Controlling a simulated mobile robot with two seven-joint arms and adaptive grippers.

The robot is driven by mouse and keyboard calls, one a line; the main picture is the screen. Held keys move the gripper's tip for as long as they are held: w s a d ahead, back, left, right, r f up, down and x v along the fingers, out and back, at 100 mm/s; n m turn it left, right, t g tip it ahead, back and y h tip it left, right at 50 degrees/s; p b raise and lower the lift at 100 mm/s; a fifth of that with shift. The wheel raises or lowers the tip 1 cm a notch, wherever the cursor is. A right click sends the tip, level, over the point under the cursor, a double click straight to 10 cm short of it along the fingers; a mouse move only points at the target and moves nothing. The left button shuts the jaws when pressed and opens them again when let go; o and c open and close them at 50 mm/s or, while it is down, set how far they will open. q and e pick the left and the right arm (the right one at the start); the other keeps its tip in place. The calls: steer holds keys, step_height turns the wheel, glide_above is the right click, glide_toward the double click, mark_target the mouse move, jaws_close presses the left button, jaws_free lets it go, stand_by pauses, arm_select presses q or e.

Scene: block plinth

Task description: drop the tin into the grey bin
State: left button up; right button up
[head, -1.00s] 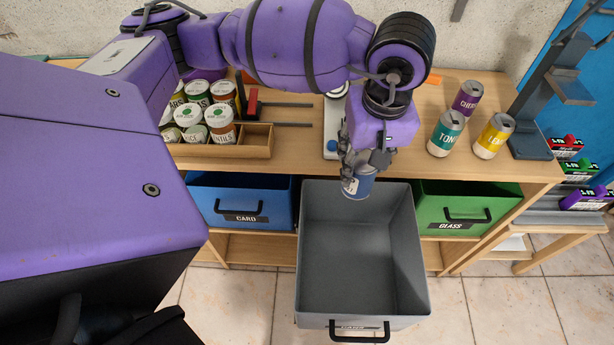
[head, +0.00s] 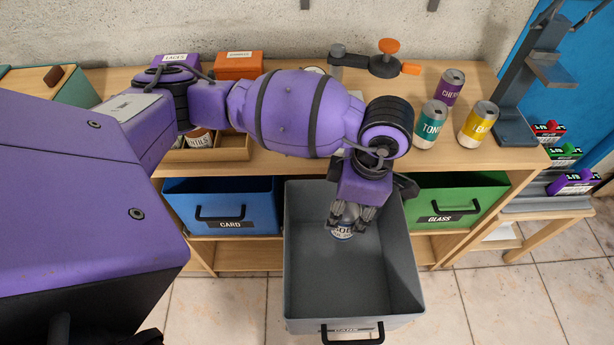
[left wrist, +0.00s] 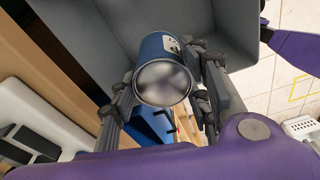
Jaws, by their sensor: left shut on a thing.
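My left gripper (head: 351,218) is shut on a blue tin (head: 343,232) with a white label, over the back part of the open grey bin (head: 345,290). The bin is pulled out from the shelf unit, and its visible floor is empty. In the left wrist view the blue tin (left wrist: 163,72) is between the two fingers, its silver round end facing the camera. The grey bin's inside (left wrist: 90,35) shows behind it. The gripper hides part of the tin in the head view.
A blue CARD bin (head: 222,205) is left of the grey bin, and a green GLASS bin (head: 455,200) is right of it. Purple, teal and yellow tins (head: 478,125) stand on the wooden top (head: 440,165). A dark stand (head: 515,110) is at the right.

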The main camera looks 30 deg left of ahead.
arm_select(q)
step_height(320, 180, down, 3)
steer(key=shift+r+b, duration=0.2)
steer(key=shift+b, duration=0.35)
steer(key=shift+f, duration=0.4)
steer(key=shift+f+b, duration=0.2)
steer(key=shift+b, duration=0.15)
steer(key=shift+w+r, duration=0.1)
steer(key=o, duration=1.4)
steer(key=shift+o, duration=0.5)
